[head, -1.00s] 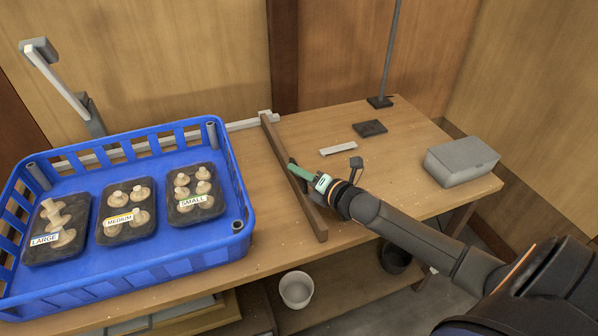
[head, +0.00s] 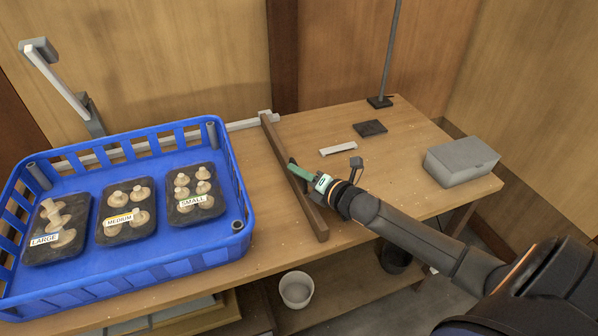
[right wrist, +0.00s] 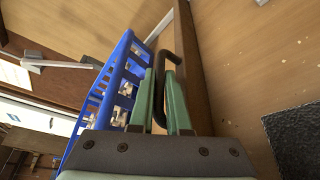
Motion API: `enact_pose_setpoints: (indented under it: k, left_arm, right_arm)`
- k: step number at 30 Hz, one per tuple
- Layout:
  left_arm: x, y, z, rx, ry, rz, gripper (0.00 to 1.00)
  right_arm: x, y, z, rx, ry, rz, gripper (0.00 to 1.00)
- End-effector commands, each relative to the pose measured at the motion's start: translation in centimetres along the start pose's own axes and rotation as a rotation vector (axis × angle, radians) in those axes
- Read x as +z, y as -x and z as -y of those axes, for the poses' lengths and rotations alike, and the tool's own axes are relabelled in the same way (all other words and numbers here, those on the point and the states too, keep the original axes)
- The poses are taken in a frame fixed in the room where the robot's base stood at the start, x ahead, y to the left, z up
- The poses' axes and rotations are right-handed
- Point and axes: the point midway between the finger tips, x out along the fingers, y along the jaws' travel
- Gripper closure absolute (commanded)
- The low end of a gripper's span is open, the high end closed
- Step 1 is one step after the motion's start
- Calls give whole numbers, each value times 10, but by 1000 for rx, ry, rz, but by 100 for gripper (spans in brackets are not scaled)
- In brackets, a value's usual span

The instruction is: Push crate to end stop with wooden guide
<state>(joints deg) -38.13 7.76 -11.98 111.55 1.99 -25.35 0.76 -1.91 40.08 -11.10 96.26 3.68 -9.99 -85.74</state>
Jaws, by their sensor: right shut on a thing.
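The blue crate (head: 175,268) stands on the left of the table and holds three dark trays of mushrooms, labelled LARGE, MEDIUM and SMALL. The wooden guide (head: 276,147) is a long brown bar lying to the right of the crate, with a clear gap between them. My right gripper (head: 294,168) is shut on the guide's dark handle. In the right wrist view, the green fingers of my right gripper (right wrist: 166,95) close around the handle (right wrist: 163,62), beside the guide (right wrist: 192,70). My left gripper is out of view.
A white rail (head: 250,122) runs along the table's back edge behind the crate. A grey post (head: 92,118) stands at the back left. A grey box (head: 461,162), a dark pad (head: 370,128) and a white strip (head: 339,149) lie to the right. Bare table (head: 258,190) separates crate and guide.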

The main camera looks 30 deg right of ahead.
Motion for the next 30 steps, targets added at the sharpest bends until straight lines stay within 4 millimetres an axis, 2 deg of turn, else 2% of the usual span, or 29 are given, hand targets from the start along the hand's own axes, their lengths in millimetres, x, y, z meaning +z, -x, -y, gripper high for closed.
enact_pose_setpoints:
  k: [4, 13, 24, 25, 28, 30]
  left_arm:
    - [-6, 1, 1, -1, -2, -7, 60]
    - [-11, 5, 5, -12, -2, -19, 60]
    - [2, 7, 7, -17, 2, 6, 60]
    - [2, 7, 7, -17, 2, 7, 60]
    - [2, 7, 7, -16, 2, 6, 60]
    - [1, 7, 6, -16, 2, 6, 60]
  right_arm:
    - [-12, -5, -9, 1, -4, -3, 100]
    - [-57, -24, -41, 1, -3, -4, 100]
    - [-62, -26, -43, -1, 0, -2, 100]
    - [-61, -26, -43, -1, 0, -2, 83]
    - [-61, -26, -43, -1, 0, -2, 73]
    - [-61, -26, -43, -1, 0, -2, 73]
